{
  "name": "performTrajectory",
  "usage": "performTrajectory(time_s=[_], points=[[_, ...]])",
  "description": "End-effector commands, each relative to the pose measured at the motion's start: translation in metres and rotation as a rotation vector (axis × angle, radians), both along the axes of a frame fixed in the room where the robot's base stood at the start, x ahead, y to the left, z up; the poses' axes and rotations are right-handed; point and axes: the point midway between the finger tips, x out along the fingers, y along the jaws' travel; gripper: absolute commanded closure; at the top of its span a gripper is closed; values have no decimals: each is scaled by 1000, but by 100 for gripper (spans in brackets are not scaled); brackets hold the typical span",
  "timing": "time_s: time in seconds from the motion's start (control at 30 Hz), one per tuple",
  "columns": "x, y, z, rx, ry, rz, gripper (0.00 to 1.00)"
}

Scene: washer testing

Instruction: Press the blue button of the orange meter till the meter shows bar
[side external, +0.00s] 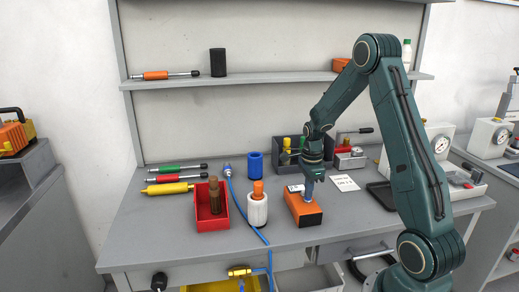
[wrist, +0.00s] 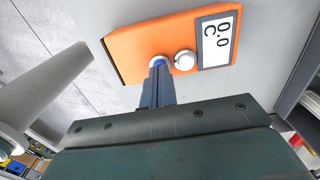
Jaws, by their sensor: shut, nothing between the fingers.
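The orange meter (wrist: 130,48) lies on the grey bench; it also shows in the side view (side external: 305,218). Its display (wrist: 215,41) reads 0.0 with a C below, not bar. A round white knob (wrist: 185,60) sits beside the display. The blue button (wrist: 158,62), with a pale rim, is next to the knob and partly covered by my fingertips. My gripper (wrist: 158,75) is shut and empty, pointing down at the button; in the side view it (side external: 308,196) stands over the meter. Whether the tips touch or press the button cannot be told.
A white cylinder with an orange top (side external: 258,210) and a red bin (side external: 212,215) stand left of the meter. A blue hose (side external: 236,205) runs over the bench front. A white card (side external: 344,183) and a black tray (side external: 381,196) lie to the right.

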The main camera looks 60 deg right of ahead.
Motion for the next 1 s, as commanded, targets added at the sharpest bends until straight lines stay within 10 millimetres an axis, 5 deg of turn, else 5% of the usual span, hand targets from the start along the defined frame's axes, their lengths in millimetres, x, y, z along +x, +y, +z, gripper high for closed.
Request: performTrajectory(time_s=[1.0], points=[[0,0,66,-1,-1,0,100]])
